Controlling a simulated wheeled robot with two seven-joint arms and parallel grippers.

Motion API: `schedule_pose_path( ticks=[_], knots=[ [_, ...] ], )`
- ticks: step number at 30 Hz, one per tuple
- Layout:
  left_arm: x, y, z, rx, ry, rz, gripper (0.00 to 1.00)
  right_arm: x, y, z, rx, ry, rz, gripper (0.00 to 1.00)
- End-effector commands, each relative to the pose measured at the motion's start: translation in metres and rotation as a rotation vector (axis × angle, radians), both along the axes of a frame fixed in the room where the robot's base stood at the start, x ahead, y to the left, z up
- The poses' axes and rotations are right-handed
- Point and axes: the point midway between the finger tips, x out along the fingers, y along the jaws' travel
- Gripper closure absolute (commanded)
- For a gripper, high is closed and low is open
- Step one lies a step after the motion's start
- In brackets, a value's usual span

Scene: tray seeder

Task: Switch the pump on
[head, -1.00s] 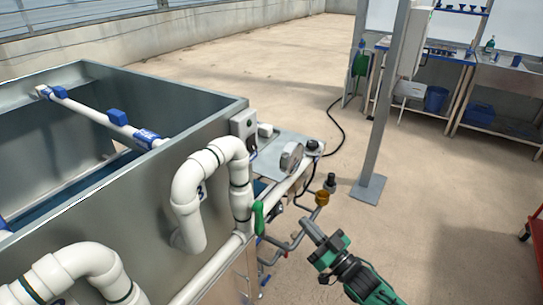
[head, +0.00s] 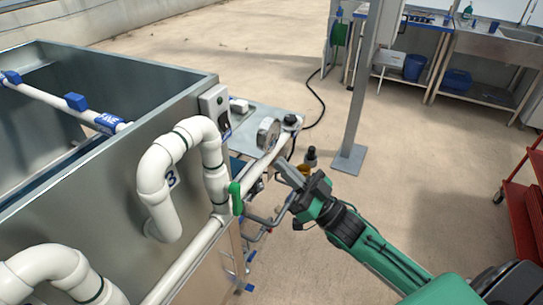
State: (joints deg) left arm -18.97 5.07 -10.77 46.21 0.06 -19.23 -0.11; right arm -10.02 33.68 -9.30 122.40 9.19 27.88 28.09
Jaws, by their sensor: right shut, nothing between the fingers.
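I cannot tell which of these belongs to the pump. My right gripper (head: 284,169) is shut and empty. It appears just in front of the shelf and pipes, to the right of the green valve handle (head: 236,198). My left gripper is out of view.
White pipes (head: 170,150) bend down the tank's side. A grey post (head: 362,95) on a square foot stands behind my gripper. A red cart (head: 522,205) is at right. Tables with blue bins (head: 414,67) stand at the back. Open floor lies between.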

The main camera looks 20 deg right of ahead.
Motion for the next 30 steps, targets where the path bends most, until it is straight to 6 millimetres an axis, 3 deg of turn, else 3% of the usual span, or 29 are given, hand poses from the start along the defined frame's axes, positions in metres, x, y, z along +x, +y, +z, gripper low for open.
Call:
schedule_pose_path(
  ticks=[15, 21, 30],
  knots=[
    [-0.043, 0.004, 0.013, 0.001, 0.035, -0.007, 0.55, 0.057, 0.045, 0.06, 0.002, -0.002, 0.001, 1.0],
    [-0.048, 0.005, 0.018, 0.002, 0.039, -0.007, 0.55, 0.079, 0.061, 0.052, 0.001, 0.001, 0.0, 1.0],
    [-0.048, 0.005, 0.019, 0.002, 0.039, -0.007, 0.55, 0.085, 0.067, 0.048, 0.0, 0.001, 0.001, 1.0]
  ],
)
